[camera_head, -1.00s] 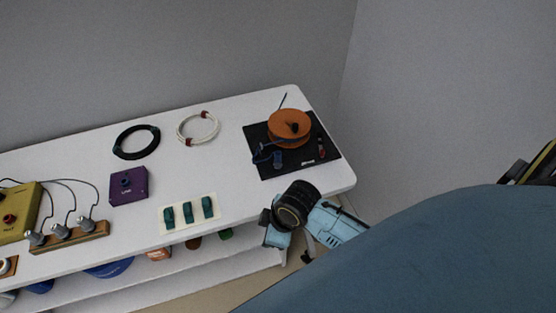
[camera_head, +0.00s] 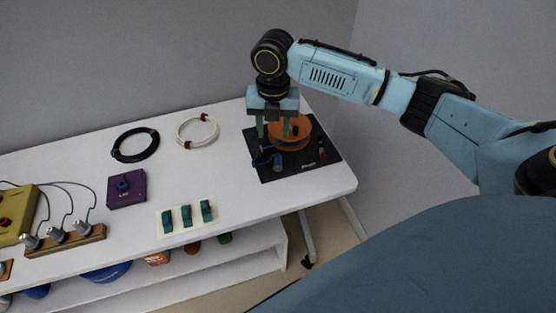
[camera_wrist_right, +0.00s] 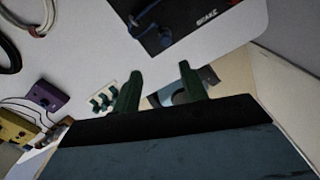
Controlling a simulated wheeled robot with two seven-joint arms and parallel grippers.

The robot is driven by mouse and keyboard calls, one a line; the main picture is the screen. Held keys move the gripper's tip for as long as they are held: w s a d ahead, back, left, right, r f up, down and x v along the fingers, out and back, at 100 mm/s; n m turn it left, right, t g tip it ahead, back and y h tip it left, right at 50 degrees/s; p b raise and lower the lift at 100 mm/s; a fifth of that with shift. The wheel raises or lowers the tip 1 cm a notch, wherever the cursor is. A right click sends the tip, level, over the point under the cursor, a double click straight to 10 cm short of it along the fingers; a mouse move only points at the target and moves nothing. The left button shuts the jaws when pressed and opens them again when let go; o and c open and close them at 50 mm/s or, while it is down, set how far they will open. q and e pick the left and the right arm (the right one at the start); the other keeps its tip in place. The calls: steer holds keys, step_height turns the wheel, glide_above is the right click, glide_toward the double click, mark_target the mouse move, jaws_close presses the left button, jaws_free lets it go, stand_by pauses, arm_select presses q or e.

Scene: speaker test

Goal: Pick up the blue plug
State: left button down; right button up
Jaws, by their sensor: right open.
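The blue plug (camera_head: 277,160) stands on the black mat (camera_head: 269,175) at the right end of the white table, beside the orange reel (camera_head: 292,143). A dark blue cable runs near it. In the right wrist view a blue piece that looks like the plug (camera_wrist_right: 165,38) shows at the top on the black mat (camera_wrist_right: 188,18). My right gripper (camera_head: 272,127) is open and empty, its green fingers pointing down above the mat, behind the plug and partly in front of the reel. Its fingers also show in the right wrist view (camera_wrist_right: 160,73). My left gripper is not in view.
On the white table (camera_head: 232,180) lie a black cable coil (camera_head: 135,157), a white cable coil (camera_head: 181,127), a purple box (camera_head: 127,199) and a pale plate with green switches (camera_head: 187,228). A yellow box (camera_head: 16,228) stands at the left. A shelf below holds several items.

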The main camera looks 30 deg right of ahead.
mark_target(278, 155)
steer(key=shift+n, duration=0.4)
steer(key=f, duration=0.2)
steer(key=d+f+b, duration=0.1)
steer(key=f, duration=0.3)
steer(key=shift+w+d+f+b, duration=0.2)
steer(key=shift+w+d+b, duration=0.05)
steer(key=shift+b, duration=0.1)
step_height(278, 155, down, 5)
steer(key=shift+s+f+b, duration=0.1)
steer(key=shift+f+b, duration=0.1)
steer(key=shift+b, duration=0.45)
steer(key=shift+c, duration=0.4)
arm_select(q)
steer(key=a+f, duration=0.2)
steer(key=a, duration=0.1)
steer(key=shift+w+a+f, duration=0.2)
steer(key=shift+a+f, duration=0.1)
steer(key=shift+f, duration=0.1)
arm_select(e)
jaws_close()
